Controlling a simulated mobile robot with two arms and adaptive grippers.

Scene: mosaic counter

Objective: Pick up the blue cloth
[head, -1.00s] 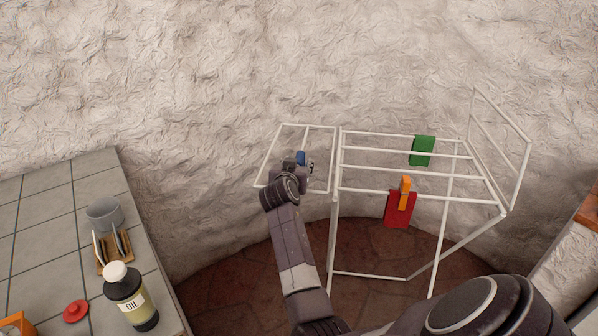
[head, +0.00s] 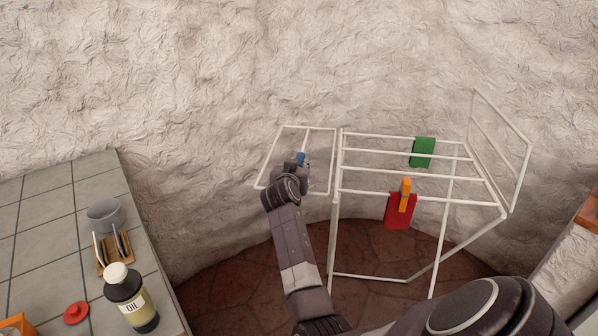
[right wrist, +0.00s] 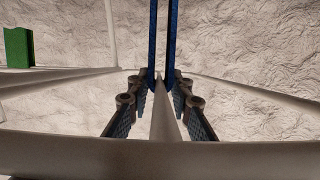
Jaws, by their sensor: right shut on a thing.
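The blue cloth (head: 301,158) hangs over a bar of the left wing of the white drying rack. Only a small piece shows in the head view, beyond my right gripper (head: 300,168). In the right wrist view the cloth (right wrist: 152,40) is seen edge-on as two thin blue strips, one on each side of the bar. The fingers of my right gripper (right wrist: 161,82) close on it from both sides, and a white bar runs between them. My left gripper is not in view.
A rough wall stands close behind. A tiled counter (head: 40,220) at left holds an oil bottle (head: 128,300) and a grey cup (head: 104,215).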

